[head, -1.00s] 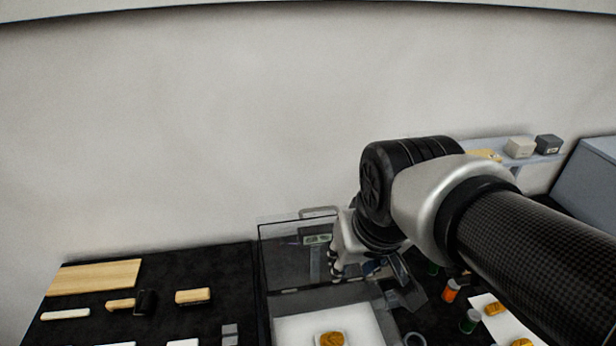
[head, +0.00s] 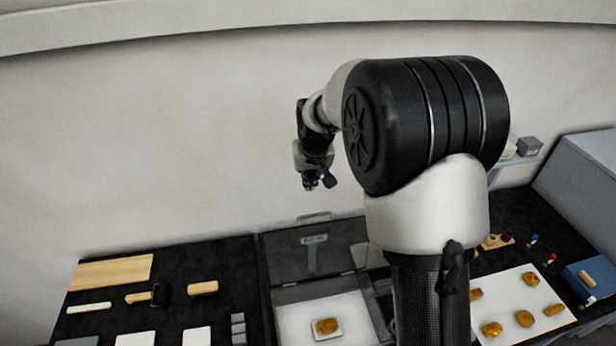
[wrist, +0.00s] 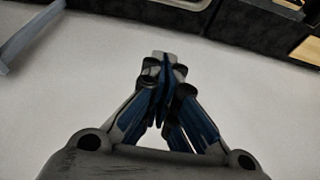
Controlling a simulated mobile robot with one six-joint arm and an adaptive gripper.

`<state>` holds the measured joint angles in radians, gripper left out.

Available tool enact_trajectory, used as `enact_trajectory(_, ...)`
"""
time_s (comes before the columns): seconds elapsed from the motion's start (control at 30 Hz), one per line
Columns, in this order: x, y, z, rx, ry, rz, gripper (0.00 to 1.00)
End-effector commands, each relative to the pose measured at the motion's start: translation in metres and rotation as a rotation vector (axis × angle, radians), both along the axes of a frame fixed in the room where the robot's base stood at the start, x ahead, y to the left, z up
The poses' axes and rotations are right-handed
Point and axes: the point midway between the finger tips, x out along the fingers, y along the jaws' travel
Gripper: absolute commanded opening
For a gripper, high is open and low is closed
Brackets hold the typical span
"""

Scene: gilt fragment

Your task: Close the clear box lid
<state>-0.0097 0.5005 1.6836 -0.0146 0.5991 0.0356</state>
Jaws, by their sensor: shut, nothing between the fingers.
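The clear box (head: 283,295) stands on the dark bench, with a gilt fragment (head: 326,326) on a white pad inside it. Its clear lid (head: 290,248) is open and tilted up at the back, with a handle (head: 314,217) along its top edge. My gripper (head: 318,184) is in the air above and behind the lid, apart from it, in front of the wall. In the wrist view my gripper (wrist: 165,62) has its fingertips together with nothing between them. My arm hides the right part of the box and lid.
A wooden board (head: 112,272), a brush (head: 202,288) and white pads lie left of the box. On the right, a white sheet (head: 512,290) holds several gilt pieces near a blue box (head: 590,280). The wall stands close behind the bench.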

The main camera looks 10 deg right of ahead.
Motion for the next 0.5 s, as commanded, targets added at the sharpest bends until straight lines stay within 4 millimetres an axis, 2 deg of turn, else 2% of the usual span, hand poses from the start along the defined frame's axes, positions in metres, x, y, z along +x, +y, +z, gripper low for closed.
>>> enact_trajectory(0.2, 0.016, -0.001, -0.047, 0.0, 0.005, 0.0, 0.0)
enact_trajectory(0.37, 0.027, -0.001, -0.077, 0.0, 0.004, 0.0, 0.0)
enact_trajectory(0.4, 0.018, -0.001, -0.071, 0.0, 0.0, 0.0, 0.0)
enact_trajectory(0.5, 0.003, 0.0, -0.071, 0.0, 0.0, 0.0, 0.0)
